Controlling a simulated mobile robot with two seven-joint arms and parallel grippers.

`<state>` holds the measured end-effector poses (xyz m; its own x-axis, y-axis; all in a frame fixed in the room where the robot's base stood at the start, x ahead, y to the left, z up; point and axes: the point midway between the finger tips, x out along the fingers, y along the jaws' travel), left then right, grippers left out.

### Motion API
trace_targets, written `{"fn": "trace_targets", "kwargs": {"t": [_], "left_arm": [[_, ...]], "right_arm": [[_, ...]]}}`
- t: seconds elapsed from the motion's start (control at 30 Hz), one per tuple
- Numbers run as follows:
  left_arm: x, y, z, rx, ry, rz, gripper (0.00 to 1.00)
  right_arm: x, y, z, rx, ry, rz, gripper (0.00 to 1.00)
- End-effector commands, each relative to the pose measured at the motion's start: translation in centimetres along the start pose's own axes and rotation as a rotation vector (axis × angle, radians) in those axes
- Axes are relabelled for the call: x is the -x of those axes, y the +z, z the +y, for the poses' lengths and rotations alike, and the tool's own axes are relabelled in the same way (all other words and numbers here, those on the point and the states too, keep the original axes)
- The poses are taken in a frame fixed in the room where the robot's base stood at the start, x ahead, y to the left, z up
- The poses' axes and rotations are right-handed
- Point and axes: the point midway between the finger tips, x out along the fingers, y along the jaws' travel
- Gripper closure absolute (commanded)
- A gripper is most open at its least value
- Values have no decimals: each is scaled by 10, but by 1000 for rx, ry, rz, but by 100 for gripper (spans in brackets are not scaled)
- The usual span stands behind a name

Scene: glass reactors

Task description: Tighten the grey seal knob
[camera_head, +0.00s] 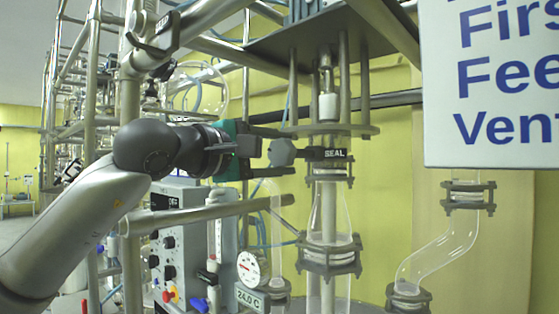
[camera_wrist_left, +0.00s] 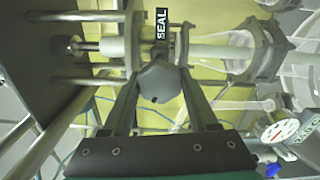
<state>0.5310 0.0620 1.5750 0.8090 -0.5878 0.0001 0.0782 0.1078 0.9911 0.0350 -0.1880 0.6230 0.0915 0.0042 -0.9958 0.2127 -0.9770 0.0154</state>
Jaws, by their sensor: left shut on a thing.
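The grey seal knob (camera_head: 281,152) sits on the left side of the glass column, beside the black SEAL label (camera_head: 326,154). In the left wrist view the knob (camera_wrist_left: 158,84) is a faceted grey piece between the two fingers, with the SEAL label (camera_wrist_left: 161,24) just beyond it. My left gripper (camera_head: 286,151) reaches in from the left, one finger above the knob and one below. It is shut on the knob; in the left wrist view the gripper (camera_wrist_left: 160,78) has a finger on each side of it. My right gripper is not in view.
A white sign (camera_head: 490,85) hangs at the upper right. A control box (camera_head: 180,235) and a round gauge (camera_head: 249,268) stand below my left arm. A horizontal metal rail (camera_head: 205,213) runs under the gripper. Glass pipes (camera_head: 440,255) fill the lower right.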

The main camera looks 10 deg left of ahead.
Motion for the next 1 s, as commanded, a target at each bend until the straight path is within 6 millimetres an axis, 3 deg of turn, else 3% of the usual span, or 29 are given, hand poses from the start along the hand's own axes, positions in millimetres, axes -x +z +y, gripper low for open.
{"fn": "trace_targets", "kwargs": {"t": [1.0], "left_arm": [[0,0,1,-967,-2,0,96]], "right_arm": [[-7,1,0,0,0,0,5]]}}
